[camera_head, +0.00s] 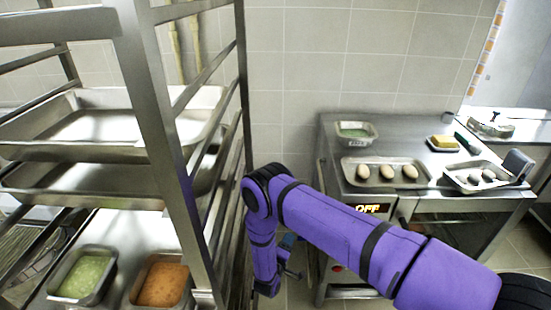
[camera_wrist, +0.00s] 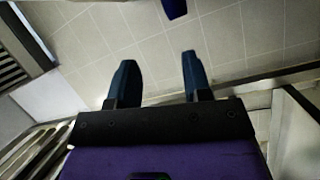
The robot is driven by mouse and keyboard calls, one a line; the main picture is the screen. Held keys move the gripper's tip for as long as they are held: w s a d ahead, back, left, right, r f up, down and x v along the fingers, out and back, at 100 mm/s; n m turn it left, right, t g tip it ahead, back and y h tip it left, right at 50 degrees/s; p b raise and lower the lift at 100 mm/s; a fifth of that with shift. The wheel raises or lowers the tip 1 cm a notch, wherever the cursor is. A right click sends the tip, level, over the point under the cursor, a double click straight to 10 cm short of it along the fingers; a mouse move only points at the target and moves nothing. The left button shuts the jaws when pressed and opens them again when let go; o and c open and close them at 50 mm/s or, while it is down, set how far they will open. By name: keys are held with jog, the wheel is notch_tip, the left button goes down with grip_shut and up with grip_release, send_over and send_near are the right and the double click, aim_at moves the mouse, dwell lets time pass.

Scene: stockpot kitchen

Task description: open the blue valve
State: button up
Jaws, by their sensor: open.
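A dark blue piece (camera_wrist: 175,8) shows at the top edge of the wrist view, cut off by the frame; it may be the blue valve, but its shape is not clear. My gripper (camera_wrist: 157,60) is open, its two fingers apart with nothing between them. The blue piece lies beyond the fingertips, apart from them. In the head view, my purple arm bends down between the rack and the counter. A small blue patch shows beside its lower end there; I cannot tell whether it is valve or finger.
A metal rack (camera_head: 150,105) with trays and food pans stands close on the left. A steel counter (camera_head: 345,130) on the right bears an egg tray (camera_head: 430,183), a green-filled pan (camera_head: 356,131) and a yellow sponge (camera_head: 443,142). A tiled wall (camera_head: 345,55) is behind.

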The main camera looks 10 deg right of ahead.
jog(key=w+r+m+g+y, duration=0.1)
jog(key=w+r+y, duration=0.1)
jog(key=w+r, duration=0.3)
jog(key=w+a+r+m+g+y, duration=0.1)
jog(key=w+r, duration=0.4)
jog(key=r, duration=0.9)
jog(key=w+a+r+m+y, duration=0.1)
jog(key=w+r+m+y, duration=0.1)
jog(key=w+r, duration=0.3)
jog(key=shift+a+r+m+g+y, duration=0.35)
jog(key=shift+r+y, duration=0.55)
jog(key=shift+r, duration=1.5)
jog(key=shift+d+r, duration=0.1)
